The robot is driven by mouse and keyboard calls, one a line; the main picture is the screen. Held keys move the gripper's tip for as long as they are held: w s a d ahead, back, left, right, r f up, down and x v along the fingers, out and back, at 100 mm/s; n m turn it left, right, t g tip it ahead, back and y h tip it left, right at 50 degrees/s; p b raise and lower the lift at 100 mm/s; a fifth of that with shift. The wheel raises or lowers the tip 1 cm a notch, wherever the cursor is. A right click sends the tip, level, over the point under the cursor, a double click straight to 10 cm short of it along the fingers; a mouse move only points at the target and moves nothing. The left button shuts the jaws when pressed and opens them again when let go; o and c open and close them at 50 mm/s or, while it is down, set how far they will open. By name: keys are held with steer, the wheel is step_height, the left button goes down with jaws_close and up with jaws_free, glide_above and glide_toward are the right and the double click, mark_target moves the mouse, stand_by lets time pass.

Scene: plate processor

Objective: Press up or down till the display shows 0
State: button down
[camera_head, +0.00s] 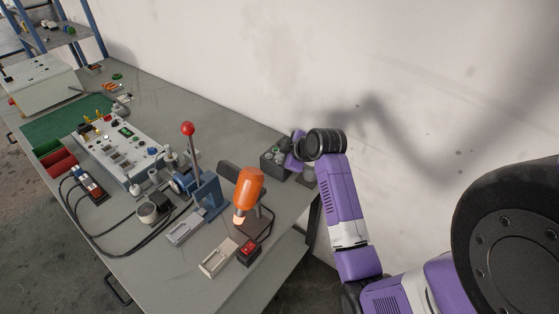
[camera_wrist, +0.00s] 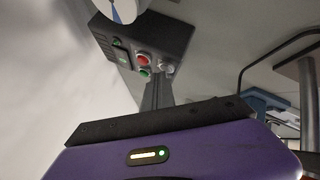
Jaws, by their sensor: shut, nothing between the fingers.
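A dark control box (camera_head: 273,157) stands at the far right end of the table by the wall. In the wrist view the box (camera_wrist: 177,38) shows a red button (camera_wrist: 143,60), a green button (camera_wrist: 144,72), a pale button (camera_wrist: 167,68) and small green-lit spots (camera_wrist: 117,43). I cannot read any number on it. A white round part with a blue mark (camera_wrist: 118,8) is cut off at the top edge. My gripper (camera_wrist: 158,78) is shut and empty, its tips by the lower buttons; I cannot tell whether they touch. In the head view my wrist partly hides the box.
An orange tool (camera_head: 248,188) stands on the table (camera_head: 150,275) left of my arm. Beyond it are a lever press with a red knob (camera_head: 187,129) and a white panel (camera_head: 125,150). The wall (camera_head: 400,60) is close behind the box.

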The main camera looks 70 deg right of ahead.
steer(key=shift+r+p, duration=0.8)
steer(key=shift+p, duration=0.05)
step_height(320, 180, up, 5)
steer(key=p, duration=0.4)
stand_by(1.1)
